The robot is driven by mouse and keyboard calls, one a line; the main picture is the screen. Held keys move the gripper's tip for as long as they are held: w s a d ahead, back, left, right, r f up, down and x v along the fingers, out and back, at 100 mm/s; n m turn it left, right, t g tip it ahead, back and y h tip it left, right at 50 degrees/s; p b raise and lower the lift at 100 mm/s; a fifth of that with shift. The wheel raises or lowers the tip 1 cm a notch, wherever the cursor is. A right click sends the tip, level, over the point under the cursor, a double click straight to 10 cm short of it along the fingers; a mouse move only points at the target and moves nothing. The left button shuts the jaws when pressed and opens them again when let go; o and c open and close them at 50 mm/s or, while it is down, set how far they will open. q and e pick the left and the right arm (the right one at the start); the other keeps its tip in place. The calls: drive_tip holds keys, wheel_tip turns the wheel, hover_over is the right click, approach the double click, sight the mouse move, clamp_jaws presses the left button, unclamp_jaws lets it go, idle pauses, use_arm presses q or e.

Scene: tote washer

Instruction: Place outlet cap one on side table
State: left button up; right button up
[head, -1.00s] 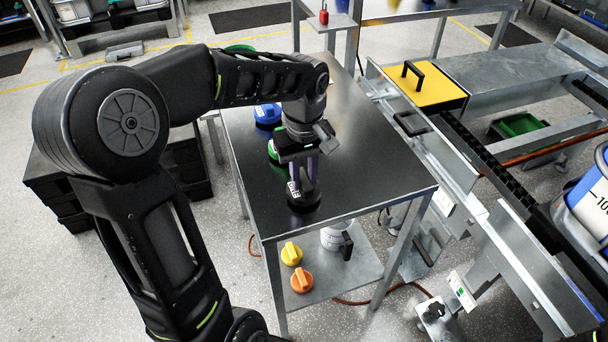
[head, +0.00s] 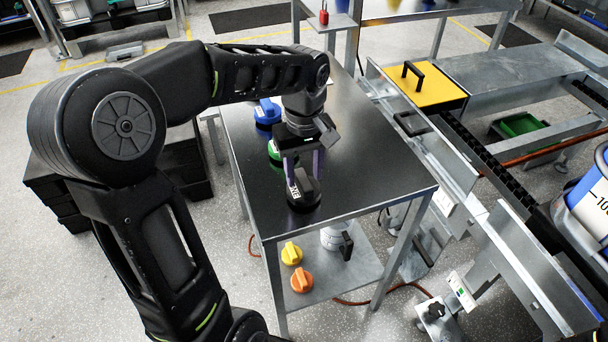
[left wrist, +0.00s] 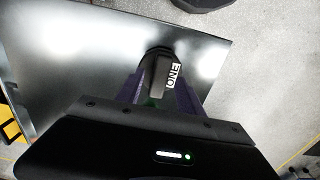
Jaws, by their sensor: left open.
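Outlet cap one (head: 303,193) is black with a raised grip and a white label. It rests on the dark top of the side table (head: 380,178), near the front edge. In the left wrist view the label on the cap (left wrist: 158,56) reads ONE. My left gripper (head: 304,174) points down over the cap with its purple fingers apart, one on each side of the raised grip. Its fingers also show in the left wrist view (left wrist: 158,92). Whether a finger still touches the cap I cannot tell. My right gripper is not in view.
A blue cap (head: 267,114) and a partly hidden green cap (head: 274,152) stand behind on the table. A yellow cap (head: 291,254) and an orange cap (head: 301,281) lie on the lower shelf. A conveyor frame runs along the right. The tabletop right of the cap is clear.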

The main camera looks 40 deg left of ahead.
sight(304, 179)
use_arm(q)
wheel_tip(304, 179, up, 10)
drive_tip(key=p, duration=0.1)
drive_tip(key=shift+r, duration=0.15)
idle(0.6)
